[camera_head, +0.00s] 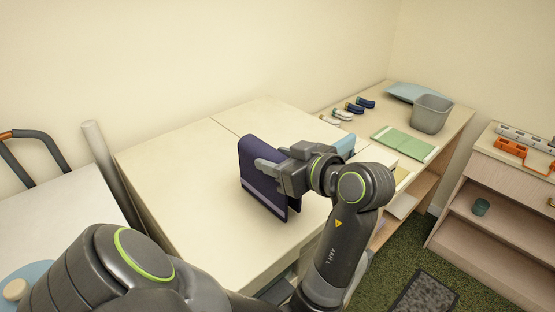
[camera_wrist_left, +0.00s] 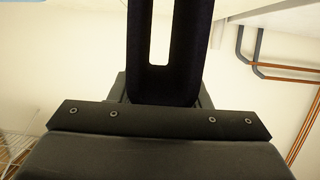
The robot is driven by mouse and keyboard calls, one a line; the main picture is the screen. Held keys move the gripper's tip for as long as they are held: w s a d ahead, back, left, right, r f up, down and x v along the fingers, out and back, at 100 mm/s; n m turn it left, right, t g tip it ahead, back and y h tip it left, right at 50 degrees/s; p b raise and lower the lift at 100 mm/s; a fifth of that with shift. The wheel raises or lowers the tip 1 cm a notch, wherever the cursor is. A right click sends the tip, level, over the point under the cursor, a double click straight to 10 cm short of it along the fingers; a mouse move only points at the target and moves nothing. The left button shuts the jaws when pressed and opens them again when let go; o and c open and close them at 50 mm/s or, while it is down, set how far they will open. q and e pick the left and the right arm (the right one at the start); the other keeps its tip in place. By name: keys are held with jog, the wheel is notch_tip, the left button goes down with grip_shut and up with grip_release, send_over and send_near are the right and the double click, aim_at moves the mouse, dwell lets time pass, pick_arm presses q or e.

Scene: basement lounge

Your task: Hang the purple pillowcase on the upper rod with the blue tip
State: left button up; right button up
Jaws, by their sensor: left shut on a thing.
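The purple pillowcase (camera_head: 254,183) hangs folded from my left gripper (camera_head: 268,169), above the pale tabletop in the head view. The gripper is shut on its upper part, and the cloth drapes down with its lower edge close to the tabletop; I cannot tell if it touches. In the left wrist view the dark purple cloth (camera_wrist_left: 190,70) fills the space beyond the gripper, with a bright gap in it. I cannot make out an upper rod with a blue tip in either view. My right gripper is not in view.
The pale tabletop (camera_head: 180,165) is bare left of the cloth. A grey bin (camera_head: 431,113), green folded cloth (camera_head: 404,141) and several small dark-blue items lie at the back right. A grey pole (camera_head: 106,165) stands at the left. A wooden shelf unit (camera_head: 500,195) is at right.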

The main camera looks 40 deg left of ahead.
pick_arm(q)
jog(key=shift+f, duration=0.25)
jog(key=shift+f, duration=0.15)
jog(key=o, duration=1.3)
